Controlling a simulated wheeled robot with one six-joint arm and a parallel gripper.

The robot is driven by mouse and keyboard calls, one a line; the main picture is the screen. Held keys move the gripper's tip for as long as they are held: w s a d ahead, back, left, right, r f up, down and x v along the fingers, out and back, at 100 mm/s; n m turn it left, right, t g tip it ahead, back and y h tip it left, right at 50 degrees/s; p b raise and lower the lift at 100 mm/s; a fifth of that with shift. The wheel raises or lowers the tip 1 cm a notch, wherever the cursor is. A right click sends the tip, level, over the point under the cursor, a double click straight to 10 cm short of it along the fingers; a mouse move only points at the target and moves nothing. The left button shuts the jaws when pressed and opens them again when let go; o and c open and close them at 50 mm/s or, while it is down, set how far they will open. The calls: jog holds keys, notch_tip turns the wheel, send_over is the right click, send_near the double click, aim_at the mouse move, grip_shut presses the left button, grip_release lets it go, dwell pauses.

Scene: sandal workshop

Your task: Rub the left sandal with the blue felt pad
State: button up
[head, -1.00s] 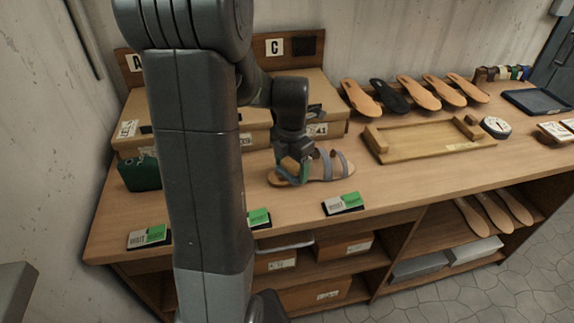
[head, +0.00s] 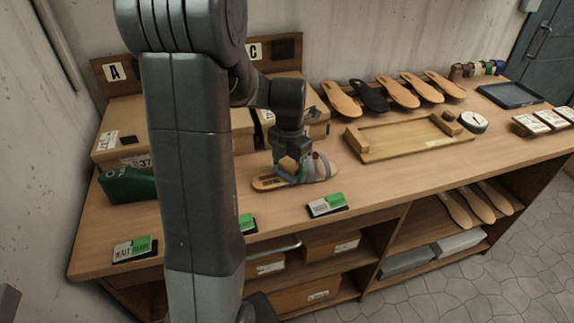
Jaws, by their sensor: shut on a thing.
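A sandal (head: 265,184) with a tan sole and grey-blue straps lies on the workbench, below and partly behind my gripper. My gripper (head: 293,168) points down over the middle of this sandal, with its fingertips among the straps. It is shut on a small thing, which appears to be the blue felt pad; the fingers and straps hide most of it. I cannot tell whether the held thing touches the sandal. No second sandal is seen.
Wait/ready cards (head: 327,205) lie along the front edge of the bench (head: 375,188). A green box (head: 125,185) stands at the left. Cardboard boxes (head: 120,118) are behind. A wooden frame (head: 400,137), a dial (head: 473,121) and several insoles (head: 398,91) are to the right.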

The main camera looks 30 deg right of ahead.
notch_tip(320, 180, up, 7)
jog(key=p, duration=0.5)
jog(key=shift+r+p, duration=0.1)
jog(key=shift+p, duration=0.2)
